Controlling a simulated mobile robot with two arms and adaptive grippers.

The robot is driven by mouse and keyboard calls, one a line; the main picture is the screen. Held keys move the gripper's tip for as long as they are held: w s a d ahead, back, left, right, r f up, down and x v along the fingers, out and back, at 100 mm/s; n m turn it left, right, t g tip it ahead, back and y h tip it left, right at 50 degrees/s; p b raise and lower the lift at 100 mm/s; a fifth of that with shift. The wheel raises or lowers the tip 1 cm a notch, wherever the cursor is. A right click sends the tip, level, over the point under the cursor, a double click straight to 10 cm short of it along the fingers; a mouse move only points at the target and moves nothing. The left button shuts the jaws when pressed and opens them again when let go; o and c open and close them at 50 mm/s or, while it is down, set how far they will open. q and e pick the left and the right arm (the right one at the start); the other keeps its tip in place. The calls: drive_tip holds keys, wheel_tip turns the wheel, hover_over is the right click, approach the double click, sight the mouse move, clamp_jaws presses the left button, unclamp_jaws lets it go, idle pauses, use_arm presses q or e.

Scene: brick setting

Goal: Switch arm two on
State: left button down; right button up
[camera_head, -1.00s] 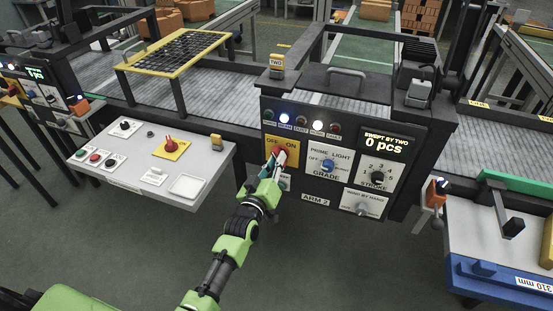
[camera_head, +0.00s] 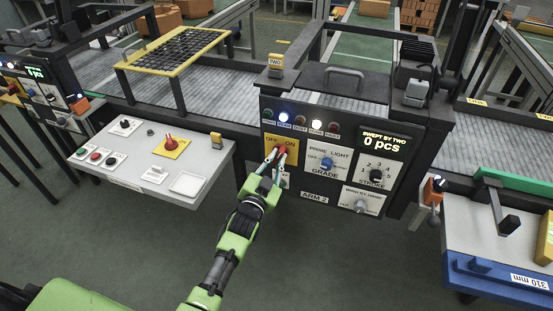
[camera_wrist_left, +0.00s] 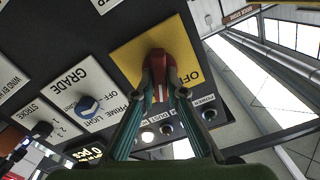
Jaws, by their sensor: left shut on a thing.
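The panel labelled ARM 2 (camera_head: 314,197) faces me at the centre of the head view. On its upper left is a yellow OFF/ON plate (camera_head: 270,141) with a red switch handle (camera_head: 282,150). The plate (camera_wrist_left: 130,58) and handle (camera_wrist_left: 163,58) show upside down in the left wrist view. My left gripper (camera_head: 275,160) reaches up from below and is shut on the red handle. In the wrist view its two fingers (camera_wrist_left: 161,88) stand on either side of the handle. The fingers partly hide the handle, and I cannot tell clearly which word it points to.
Right of the switch are a blue GRADE knob (camera_head: 326,164), a black STROKE knob (camera_head: 376,175) and a counter display (camera_head: 382,143) reading 0 pcs. Indicator lamps (camera_head: 300,120) run above. A grey control desk (camera_head: 130,178) with its own switches stands left. The floor in front is clear.

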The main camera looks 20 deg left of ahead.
use_arm(q)
drive_tip(key=shift+f+m+b, duration=0.1)
drive_tip(key=shift+m+b, duration=0.2)
drive_tip(key=shift+m, duration=1.7)
drive_tip(key=c, duration=2)
unclamp_jaws()
drive_tip(key=shift+c, duration=0.2)
drive_tip(key=s, duration=1.2)
drive_tip(key=shift+a, duration=0.15)
